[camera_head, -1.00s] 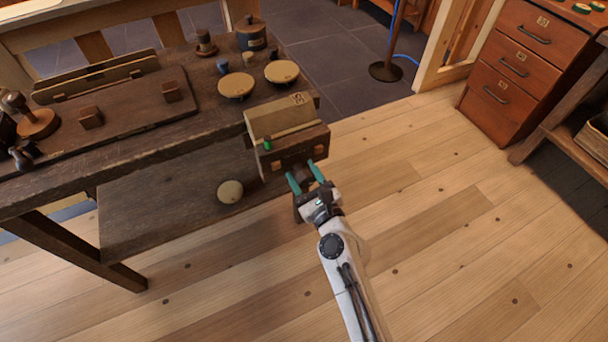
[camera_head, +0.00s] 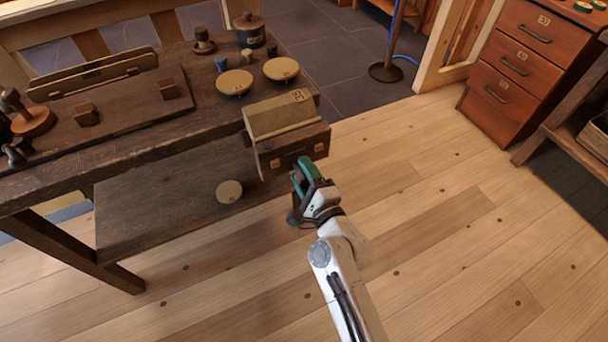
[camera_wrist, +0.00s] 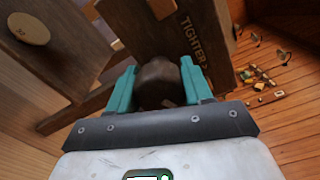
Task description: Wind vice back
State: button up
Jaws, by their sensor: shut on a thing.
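The wooden vice (camera_head: 290,150) is at the right end of the bench, with its dark front jaw facing my arm. Its jaw shows in the wrist view (camera_wrist: 200,45), marked "TIGHTER" with an arrow. A pale block (camera_head: 280,116) with a small label lies along the top behind the jaw. My gripper (camera_head: 304,170) is at the front of the jaw, low down. In the wrist view its teal fingers (camera_wrist: 159,72) are on both sides of a dark brown rounded vice handle (camera_wrist: 158,88) and shut on it. The handle is mostly hidden in the head view.
The bench top (camera_head: 215,112) holds two round pale discs, small pots and wooden blocks. A lower shelf (camera_head: 150,215) carries another pale disc (camera_head: 229,191). A drawer cabinet (camera_head: 510,65) stands at the right. The plank floor (camera_head: 450,220) around my arm is clear.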

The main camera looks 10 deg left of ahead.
jog(key=n, duration=0.2)
jog(key=n+b, duration=0.1)
jog(key=n, duration=0.1)
jog(key=shift+a+n, duration=0.2)
jog(key=shift+n, duration=0.2)
jog(key=n+b, duration=0.2)
jog(key=n, duration=0.2)
jog(key=shift+s+f, duration=0.1)
jog(key=n+b, duration=0.2)
jog(key=n, duration=0.3)
jog(key=shift+f, duration=0.1)
jog(key=n+b, duration=0.2)
jog(key=n, duration=0.1)
jog(key=shift+f+n+b, duration=0.15)
jog(key=shift+n+b, duration=0.15)
jog(key=n+b, duration=0.3)
jog(key=n, duration=0.3)
jog(key=shift+f, duration=0.1)
jog(key=n+b, duration=0.2)
jog(key=n, duration=0.2)
jog(key=shift+d, duration=0.1)
jog(key=shift+n, duration=1.1)
jog(key=shift+d+b, duration=0.1)
jog(key=shift+b, duration=0.2)
